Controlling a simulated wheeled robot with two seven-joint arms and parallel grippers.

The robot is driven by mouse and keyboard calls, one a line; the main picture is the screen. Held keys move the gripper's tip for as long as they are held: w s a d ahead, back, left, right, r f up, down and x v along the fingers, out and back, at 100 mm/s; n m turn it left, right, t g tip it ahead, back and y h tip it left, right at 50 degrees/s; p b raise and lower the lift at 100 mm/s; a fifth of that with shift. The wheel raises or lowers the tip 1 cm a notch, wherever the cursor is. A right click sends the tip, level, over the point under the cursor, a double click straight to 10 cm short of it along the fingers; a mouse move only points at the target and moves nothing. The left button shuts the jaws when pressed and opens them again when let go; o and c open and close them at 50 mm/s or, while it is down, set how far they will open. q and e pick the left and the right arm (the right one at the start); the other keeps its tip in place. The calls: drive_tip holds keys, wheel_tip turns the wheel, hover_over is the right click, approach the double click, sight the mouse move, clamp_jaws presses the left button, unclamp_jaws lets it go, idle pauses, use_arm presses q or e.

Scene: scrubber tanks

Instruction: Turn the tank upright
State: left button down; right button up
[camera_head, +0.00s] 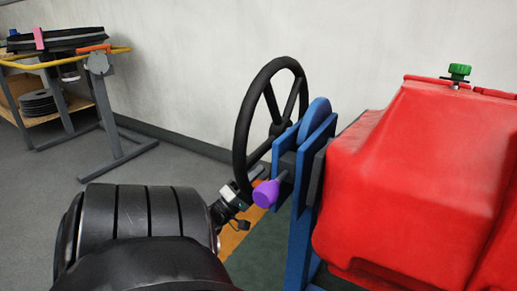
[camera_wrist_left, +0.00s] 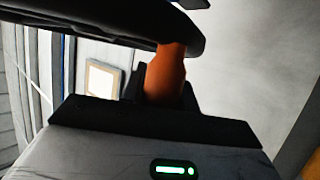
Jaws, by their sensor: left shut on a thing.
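The red tank (camera_head: 410,190) fills the right side of the head view, mounted beside a blue stand (camera_head: 300,225). A green-topped valve (camera_head: 458,72) stands on its upper edge. A black handwheel (camera_head: 243,125) is mounted on the stand to the left of the tank. A purple knob (camera_head: 266,193) sticks out below the wheel hub. My left gripper (camera_head: 244,190) is at the lower rim of the wheel. The fingertips are partly hidden.
A yellow-railed cart (camera_head: 75,59) with a black ring-shaped part and stacked discs stands at the back left by the wall. A grey stand (camera_head: 110,105) is beside it. Grey floor between the cart and my arm is clear.

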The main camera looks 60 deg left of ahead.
use_arm(q)
drive_tip(key=shift+a+r, duration=0.25)
drive_tip(key=shift+a, duration=0.05)
idle(0.4)
drive_tip(key=c, duration=1.1)
unclamp_jaws()
drive_tip(key=shift+d+f, duration=0.1)
drive_tip(key=shift+b+v, duration=1.1)
drive_tip(key=shift+v, duration=6.95)
use_arm(e)
drive_tip(key=shift+w+d+r+n+t+y, duration=0.1)
drive_tip(key=shift+r+n+t+y, duration=0.5)
drive_tip(key=shift+r+n, duration=0.4)
drive_tip(key=shift+r+n+t+y, duration=0.4)
drive_tip(key=shift+r+n+y, duration=0.35)
drive_tip(key=shift+r, duration=0.3)
use_arm(q)
drive_tip(key=shift+d, duration=0.1)
